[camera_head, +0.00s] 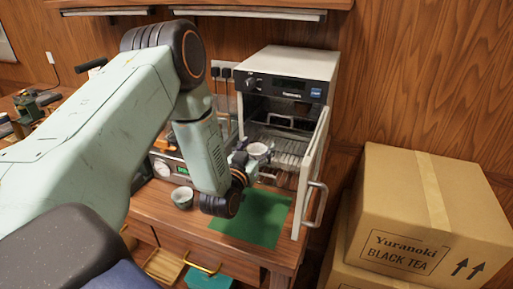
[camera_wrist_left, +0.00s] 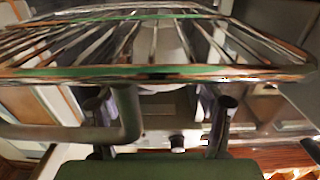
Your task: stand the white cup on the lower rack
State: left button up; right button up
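The white cup (camera_head: 257,149) is at the open front of the steel cabinet, by the wire racks. My left gripper (camera_head: 248,155) reaches in from the left, with its fingers at the cup's sides, and appears shut on it. In the left wrist view, dark fingers (camera_wrist_left: 160,108) stand on either side below a wire rack (camera_wrist_left: 190,73). A pale shape, likely the cup (camera_wrist_left: 168,42), shows through its wires. The lower rack (camera_head: 287,158) extends behind the cup in the head view. Whether the cup touches it is unclear. My right gripper is not in view.
The cabinet door (camera_head: 311,175) hangs open on the right. A second pale cup (camera_head: 182,197) stands on the table, left of a green mat (camera_head: 262,222). A scale (camera_head: 168,170) is behind it. Cardboard boxes (camera_head: 425,205) fill the right side.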

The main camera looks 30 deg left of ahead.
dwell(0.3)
pick_arm(q)
jog(key=shift+r+p, duration=0.45)
jog(key=shift+r, duration=0.1)
jog(key=v, duration=1.2)
jog(key=shift+r, duration=0.1)
